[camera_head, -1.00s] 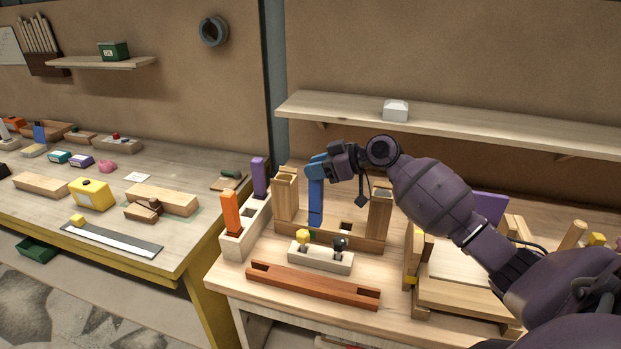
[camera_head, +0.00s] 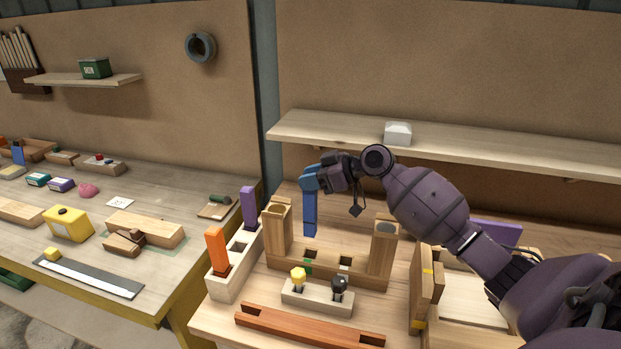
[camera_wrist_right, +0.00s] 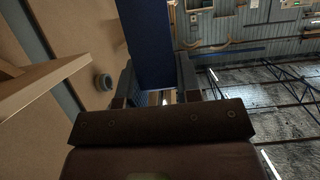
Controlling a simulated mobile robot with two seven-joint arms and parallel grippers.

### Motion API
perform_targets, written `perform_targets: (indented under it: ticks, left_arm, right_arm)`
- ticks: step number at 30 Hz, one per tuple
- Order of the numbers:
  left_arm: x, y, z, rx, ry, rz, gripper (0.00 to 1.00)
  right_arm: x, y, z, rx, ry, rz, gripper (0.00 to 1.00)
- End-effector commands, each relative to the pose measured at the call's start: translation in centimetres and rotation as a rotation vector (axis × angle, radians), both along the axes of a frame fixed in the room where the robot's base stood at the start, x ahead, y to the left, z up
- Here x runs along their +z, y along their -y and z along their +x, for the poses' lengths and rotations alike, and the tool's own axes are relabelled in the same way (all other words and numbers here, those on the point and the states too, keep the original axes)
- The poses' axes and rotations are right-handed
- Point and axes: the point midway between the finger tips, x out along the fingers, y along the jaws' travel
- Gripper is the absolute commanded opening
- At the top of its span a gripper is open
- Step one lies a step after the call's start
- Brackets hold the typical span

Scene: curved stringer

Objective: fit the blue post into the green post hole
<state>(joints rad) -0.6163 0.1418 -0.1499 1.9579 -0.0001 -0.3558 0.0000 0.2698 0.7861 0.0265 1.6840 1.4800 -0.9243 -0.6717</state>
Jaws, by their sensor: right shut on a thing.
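The blue post (camera_head: 310,213) hangs upright from my right gripper (camera_head: 312,181), which is shut on its upper part. Its lower end is free, with a small gap above the wooden base (camera_head: 325,270). The green-marked post hole (camera_head: 308,265) is in this base, roughly below the post in the head view; exact alignment cannot be told. In the right wrist view the blue post (camera_wrist_right: 148,45) runs up between the fingers; the hole is not seen there. My left gripper is out of view.
Wooden uprights (camera_head: 277,232) and (camera_head: 383,250) flank the holes closely. A small block with yellow and black knobs (camera_head: 317,297) sits in front, with a reddish bar (camera_head: 309,326) nearer. A rack with orange and purple posts (camera_head: 234,264) stands at left.

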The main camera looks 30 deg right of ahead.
Motion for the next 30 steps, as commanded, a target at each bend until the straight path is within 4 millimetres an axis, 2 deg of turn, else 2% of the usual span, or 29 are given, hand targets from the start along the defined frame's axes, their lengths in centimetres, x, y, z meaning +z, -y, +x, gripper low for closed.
perform_targets:
  ticks: [11, 30]
  left_arm:
    - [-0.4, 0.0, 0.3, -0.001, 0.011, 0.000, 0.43]
    - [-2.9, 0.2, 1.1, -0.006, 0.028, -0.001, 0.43]
  right_arm:
    - [-0.7, 0.0, 0.0, 0.000, 0.002, 0.003, 0.00]
    - [-5.5, 0.0, 0.0, -0.001, 0.001, 0.003, 0.00]
